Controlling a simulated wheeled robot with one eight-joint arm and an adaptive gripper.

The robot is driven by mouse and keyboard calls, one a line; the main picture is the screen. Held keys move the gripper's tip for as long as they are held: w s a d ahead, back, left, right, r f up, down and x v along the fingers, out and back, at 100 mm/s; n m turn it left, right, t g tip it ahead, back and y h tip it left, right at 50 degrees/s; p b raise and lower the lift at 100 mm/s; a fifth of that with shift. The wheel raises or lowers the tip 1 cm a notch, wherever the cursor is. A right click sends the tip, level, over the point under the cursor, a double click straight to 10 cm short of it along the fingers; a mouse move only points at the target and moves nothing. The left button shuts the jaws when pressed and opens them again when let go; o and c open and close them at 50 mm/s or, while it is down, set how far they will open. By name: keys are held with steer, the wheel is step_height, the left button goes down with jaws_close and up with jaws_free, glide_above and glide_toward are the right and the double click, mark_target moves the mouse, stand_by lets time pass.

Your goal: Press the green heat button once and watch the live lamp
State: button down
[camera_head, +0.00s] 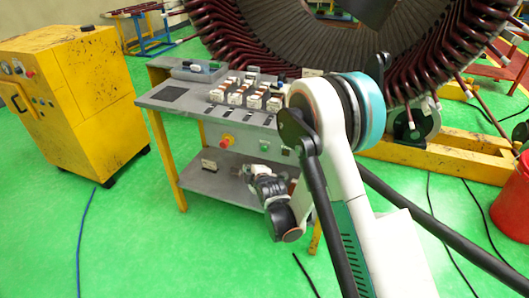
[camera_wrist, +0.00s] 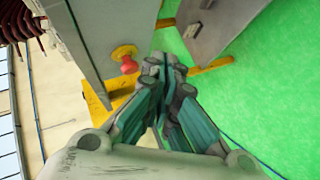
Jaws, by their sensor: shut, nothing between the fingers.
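The green button (camera_head: 264,145) is on the front panel of the grey bench, right of a red mushroom button (camera_head: 226,141) on a yellow base. A small pale round fitting (camera_head: 285,150) is further right, partly by my arm; I cannot tell whether it is the live lamp or lit. My gripper (camera_head: 246,173) is shut and empty, below the panel and in front of the lower shelf. In the wrist view the shut fingertips (camera_wrist: 162,66) are just right of the red button (camera_wrist: 128,65), apart from it. The green button is not visible there.
The bench top (camera_head: 165,97) carries several white blocks with coil pieces. A box (camera_head: 209,165) lies on the lower shelf (camera_head: 205,184). A yellow cabinet (camera_head: 90,95) stands left, a large stator (camera_head: 430,50) behind. Green floor is open at front left.

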steer(key=w+d, duration=0.3)
steer(key=w, duration=0.5)
steer(key=shift+w, duration=0.15)
steer(key=shift+w, duration=0.1)
stand_by(1.5)
steer(key=shift+w+d, duration=0.15)
steer(key=shift+w, duration=0.1)
steer(key=shift+w+d, duration=0.15)
steer(key=shift+w, duration=0.25)
stand_by(0.7)
steer(key=shift+s, duration=0.15)
stand_by(0.5)
steer(key=shift+s+a, duration=0.25)
steer(key=shift+s, duration=0.35)
steer(key=shift+s+a, duration=0.3)
steer(key=shift+s, duration=0.5)
steer(key=shift+s+a, duration=0.3)
steer(key=shift+s, duration=0.45)
steer(key=shift+s+a, duration=0.3)
steer(key=shift+s, duration=0.5)
